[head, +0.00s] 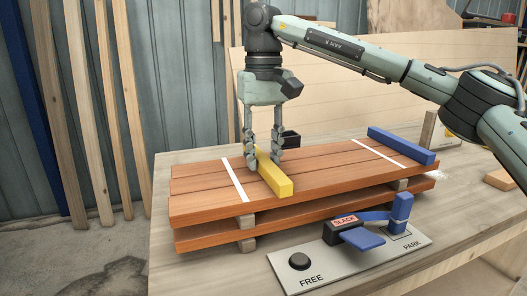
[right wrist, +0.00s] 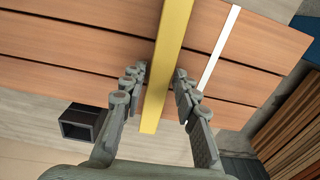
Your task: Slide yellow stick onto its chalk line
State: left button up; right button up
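The yellow stick (head: 273,172) lies on the upper reddish-brown boards (head: 320,172), to the right of a white chalk line (head: 235,180) and apart from it in the head view. A second white line (head: 380,153) crosses the boards farther right, near a blue stick (head: 402,146). My right gripper (head: 264,162) points down with its fingers on either side of the yellow stick. In the right wrist view (right wrist: 158,75) the fingers straddle the yellow stick (right wrist: 160,100), with a small gap at the left finger. My left gripper is not in view.
A grey panel (head: 300,275) marked FREE and PARK lies in front of the boards, with a blue lever (head: 400,212) and a SLACK label. A dark box (head: 291,139) stands behind the boards. The workbench (head: 185,265) is bare at front left.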

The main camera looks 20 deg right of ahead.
aim_at(233, 176)
grip_shut()
jog(key=shift+a, duration=0.15)
jog(key=shift+s+a+p, duration=0.1)
jog(key=shift+a+p, duration=1)
jog(key=shift+a, duration=1.9)
jog(key=o, duration=0.5)
grip_release()
jog(key=shift+r, duration=0.15)
